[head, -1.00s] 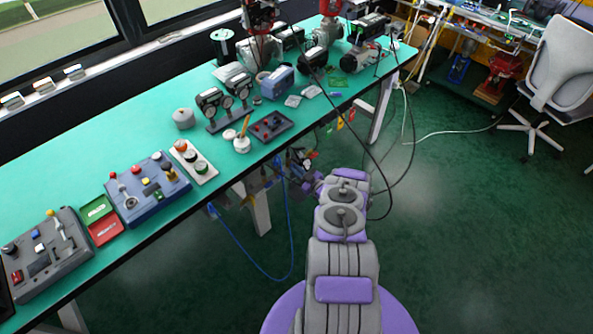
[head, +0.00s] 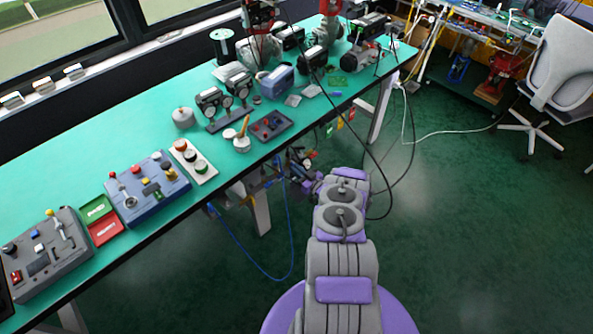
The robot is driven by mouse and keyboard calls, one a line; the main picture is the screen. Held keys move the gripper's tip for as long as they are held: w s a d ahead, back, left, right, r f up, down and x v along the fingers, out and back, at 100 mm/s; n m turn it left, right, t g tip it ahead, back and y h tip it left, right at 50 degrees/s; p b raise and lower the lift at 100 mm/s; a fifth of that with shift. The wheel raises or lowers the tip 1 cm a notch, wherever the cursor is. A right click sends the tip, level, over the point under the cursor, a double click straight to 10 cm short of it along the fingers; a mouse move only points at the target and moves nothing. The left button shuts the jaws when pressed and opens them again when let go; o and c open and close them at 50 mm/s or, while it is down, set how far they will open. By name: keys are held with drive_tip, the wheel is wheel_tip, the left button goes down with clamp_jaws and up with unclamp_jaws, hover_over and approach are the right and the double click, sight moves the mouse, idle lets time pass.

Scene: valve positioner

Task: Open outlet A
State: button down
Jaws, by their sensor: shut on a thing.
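My arm reaches from the bottom centre to the front edge of the green-topped bench. My gripper (head: 302,160) is at its end, just below that edge, beside a cluster of small pipe fittings (head: 262,178) with a blue hose. The gripper is small and partly merged with the dark fittings. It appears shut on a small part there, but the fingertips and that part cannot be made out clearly. Coloured tags (head: 344,120) hang under the edge to the right. No lettering for outlet A is readable.
The bench (head: 95,145) carries control boxes (head: 147,188), gauges (head: 222,103), a small tray (head: 269,127) and a button strip (head: 194,161). A blue hose (head: 289,240) and dark cables (head: 385,190) hang near my arm. The floor to the right is open, with a chair (head: 560,70) beyond.

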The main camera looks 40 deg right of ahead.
drive_tip(key=c, duration=1.2)
unclamp_jaws()
drive_tip(key=shift+d+f, duration=0.1)
drive_tip(key=shift+f, duration=0.1)
drive_tip(key=s+d+p, duration=0.1)
drive_tip(key=s, duration=1.6)
drive_tip(key=shift+s+d, duration=0.2)
drive_tip(key=shift+w, duration=0.1)
